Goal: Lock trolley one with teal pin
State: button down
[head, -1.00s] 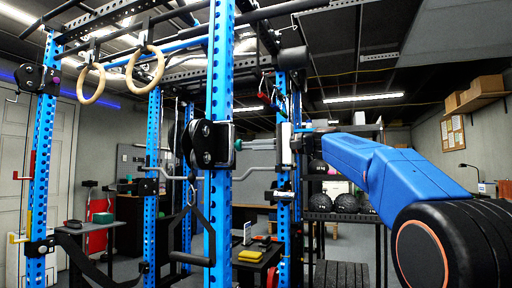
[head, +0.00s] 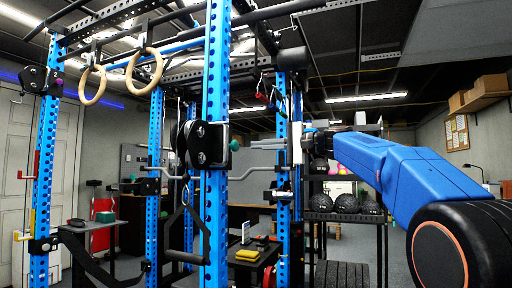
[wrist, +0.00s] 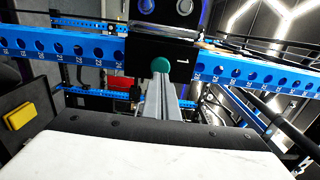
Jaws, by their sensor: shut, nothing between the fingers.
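The trolley (head: 205,143) is a black carriage on the near blue upright (head: 216,80). In the wrist view its black block (wrist: 150,48) faces me. The teal pin (head: 234,145) shows only as a round knob on the trolley's right side. The knob (wrist: 161,65) also shows against the block in the wrist view. Its shaft is hidden, so I cannot tell how deep it sits. My gripper (head: 254,145) is shut and empty, to the right of the knob with a small gap. In the wrist view its grey fingers (wrist: 160,84) point at the knob.
Another black carriage (head: 38,80) is on the left upright. Wooden rings (head: 150,67) hang from the rack. A black handle (head: 184,257) hangs below the trolley. A small table with a yellow block (head: 247,254) stands low behind the upright. A shelf with black balls (head: 345,203) is behind my arm.

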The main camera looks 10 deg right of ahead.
jog(key=v, duration=0.8)
jog(key=shift+d, duration=0.25)
jog(key=s+a+f+g+h, duration=0.15)
jog(key=s+f, duration=0.35)
jog(key=f, duration=0.5)
jog(key=s+a+f+n+g+h, duration=0.1)
jog(key=s+a+f+h, duration=0.2)
jog(key=s+f, duration=0.45)
jog(key=s+a+f+g+h, duration=0.1)
jog(key=s+a+f+h, duration=0.2)
jog(key=f, duration=0.8)
jog(key=s+d+f+n+g+h, duration=0.1)
jog(key=s+d+f+n+h, duration=0.2)
jog(key=s+f, duration=0.8)
jog(key=s+d+f+n+g+h, duration=0.1)
jog(key=s+d+f+n+h, duration=0.2)
jog(key=s+f, duration=0.9)
notch_tip(320, 180, down, 7)
jog(key=shift+d+f+h, duration=0.15)
jog(key=shift+d+h, duration=0.4)
jog(key=shift+d, duration=0.6)
